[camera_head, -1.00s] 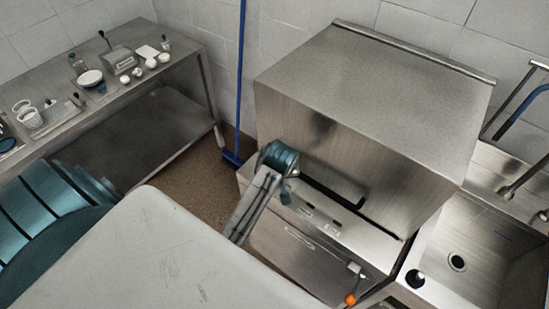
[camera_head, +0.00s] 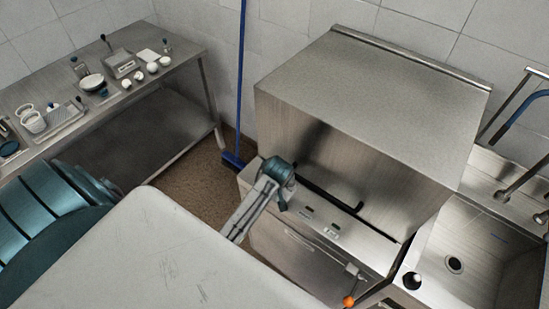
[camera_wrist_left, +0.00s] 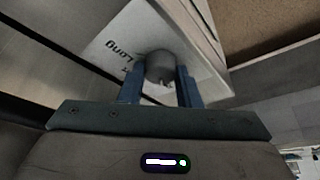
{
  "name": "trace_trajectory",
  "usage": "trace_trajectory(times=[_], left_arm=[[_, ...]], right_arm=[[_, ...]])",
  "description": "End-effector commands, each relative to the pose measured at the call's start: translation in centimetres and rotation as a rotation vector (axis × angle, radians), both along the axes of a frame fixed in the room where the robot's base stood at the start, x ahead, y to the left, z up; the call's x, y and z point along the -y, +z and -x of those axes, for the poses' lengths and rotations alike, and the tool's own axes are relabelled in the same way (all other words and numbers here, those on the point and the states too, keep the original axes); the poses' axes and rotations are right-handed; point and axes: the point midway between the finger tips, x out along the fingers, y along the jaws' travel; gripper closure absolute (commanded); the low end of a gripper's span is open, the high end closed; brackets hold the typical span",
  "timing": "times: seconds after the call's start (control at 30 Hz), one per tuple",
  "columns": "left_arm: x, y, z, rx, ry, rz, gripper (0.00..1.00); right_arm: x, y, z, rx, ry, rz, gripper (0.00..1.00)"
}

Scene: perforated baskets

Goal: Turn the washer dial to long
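The washer (camera_head: 370,90) is a large steel box machine at center right in the head view, with a control panel (camera_head: 350,237) along its front. My left arm reaches the panel's left end, where its teal wrist hides the dial and fingertips. In the left wrist view, the grey round dial (camera_wrist_left: 160,67) stands between the two blue fingers of my left gripper (camera_wrist_left: 161,86). The fingers lie close on both sides; I cannot tell whether they press on it. The word "Long" (camera_wrist_left: 118,50) is printed on the white plate left of the dial. My right gripper is out of view.
A steel sink (camera_head: 475,265) adjoins the washer at right. A blue-handled broom (camera_head: 240,80) stands against the wall left of the washer. A steel table (camera_head: 60,75) with dishes and several small items stands at left. Open floor (camera_head: 195,180) lies between table and washer.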

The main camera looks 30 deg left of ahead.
Motion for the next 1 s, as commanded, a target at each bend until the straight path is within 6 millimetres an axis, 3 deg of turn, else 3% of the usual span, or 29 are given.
trace_trajectory(times=[0.03, 0.1, 0.47, 1.0], left_arm=[[0.00, 0.01, -0.01, 0.000, 0.000, 0.000, 0.83], [0.00, 0.03, -0.01, 0.000, 0.000, 0.000, 0.93], [-0.09, 0.06, 0.01, 0.001, -0.057, -0.001, 0.93], [-0.37, 0.05, 0.10, 0.001, -0.498, 0.000, 0.93]], right_arm=[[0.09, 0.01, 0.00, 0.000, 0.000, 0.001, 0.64], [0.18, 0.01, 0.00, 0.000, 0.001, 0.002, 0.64], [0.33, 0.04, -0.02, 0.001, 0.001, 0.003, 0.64], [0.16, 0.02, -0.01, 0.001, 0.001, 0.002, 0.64]])
